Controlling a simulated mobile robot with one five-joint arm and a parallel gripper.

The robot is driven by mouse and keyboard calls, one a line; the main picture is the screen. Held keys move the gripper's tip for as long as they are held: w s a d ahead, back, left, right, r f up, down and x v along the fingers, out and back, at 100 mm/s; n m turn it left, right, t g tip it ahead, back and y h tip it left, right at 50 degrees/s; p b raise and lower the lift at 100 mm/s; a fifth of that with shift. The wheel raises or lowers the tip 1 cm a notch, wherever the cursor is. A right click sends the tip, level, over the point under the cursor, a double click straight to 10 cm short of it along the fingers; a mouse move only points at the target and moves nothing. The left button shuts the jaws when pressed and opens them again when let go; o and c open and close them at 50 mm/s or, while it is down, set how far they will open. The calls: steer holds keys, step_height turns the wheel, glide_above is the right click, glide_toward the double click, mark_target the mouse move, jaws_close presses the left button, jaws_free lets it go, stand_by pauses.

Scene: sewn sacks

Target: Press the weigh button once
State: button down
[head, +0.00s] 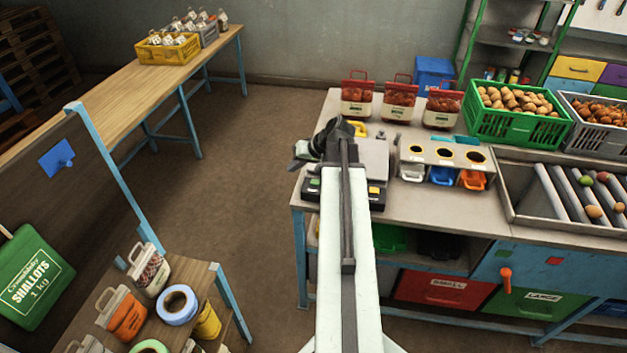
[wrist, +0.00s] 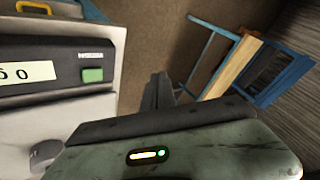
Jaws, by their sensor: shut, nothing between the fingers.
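The scale (head: 371,160) stands at the left end of the grey workbench, partly hidden behind my arm. Its dark front panel shows a green button (head: 314,184) on the left and a yellow button (head: 375,191) on the right. In the wrist view the panel's green button (wrist: 92,75) sits under a small label, beside a pale display (wrist: 25,73) that is cut off by the frame. My gripper (head: 302,159) is above the bench's left edge, near the green button. In the wrist view its dark fingers (wrist: 158,90) are together and empty, right of the green button and apart from it.
A roller tray (head: 510,190) is at far right. Open floor (head: 235,180) lies left of the bench.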

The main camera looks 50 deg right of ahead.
step_height(320, 180, up, 2)
steer(key=r+m+t+h, duration=0.1)
steer(key=t, duration=0.1)
glide_above(318, 182)
steer(key=shift+s+a+f, duration=0.1)
steer(key=shift+s+f, duration=0.05)
steer(key=shift+f, duration=0.15)
step_height(318, 182, down, 9)
steer(key=b, duration=0.8)
steer(key=shift+b, duration=0.3)
steer(key=shift+r, duration=0.1)
stand_by(0.8)
steer(key=shift+f+b, duration=0.35)
steer(key=shift+f, duration=0.05)
steer(key=shift+f+b, duration=0.5)
stand_by(0.5)
steer(key=shift+r, duration=0.15)
steer(key=shift+r+p, duration=0.8)
steer(key=shift+p, duration=0.15)
